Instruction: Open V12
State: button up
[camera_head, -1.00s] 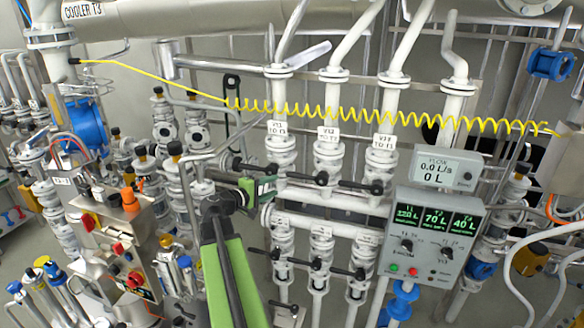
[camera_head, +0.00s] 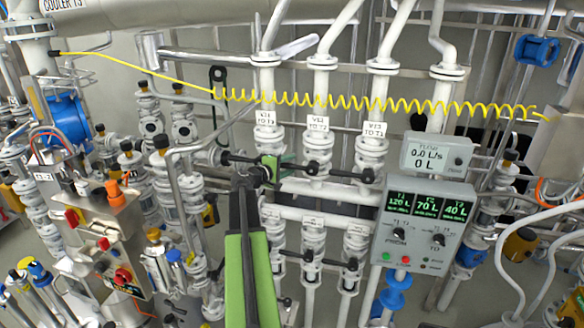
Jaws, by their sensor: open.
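The valve labelled V12 (camera_head: 319,124) is the middle one of the upper row of white valves, between V11 (camera_head: 265,118) and V13 (camera_head: 375,131). Its black lever (camera_head: 313,168) lies roughly level, crosswise to the pipe. My gripper (camera_head: 283,165), at the end of my green arm, is open. It appears in front of the V11 pipe, just left of the V12 lever. The fingertips are small and partly hidden by the wrist, so I cannot tell whether they touch the lever. No lever is seen held.
A grey control box (camera_head: 421,235) with green displays stands right, below a flow meter (camera_head: 436,157) reading 0.0 L/s. A lower valve row (camera_head: 313,240) sits beneath. An instrument panel (camera_head: 100,245) stands left.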

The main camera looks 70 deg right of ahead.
jog(key=shift+s+d+f, duration=0.1)
jog(key=shift+s+d, duration=0.15)
jog(key=shift+d, duration=0.35)
grip_shut()
dwell(1.1)
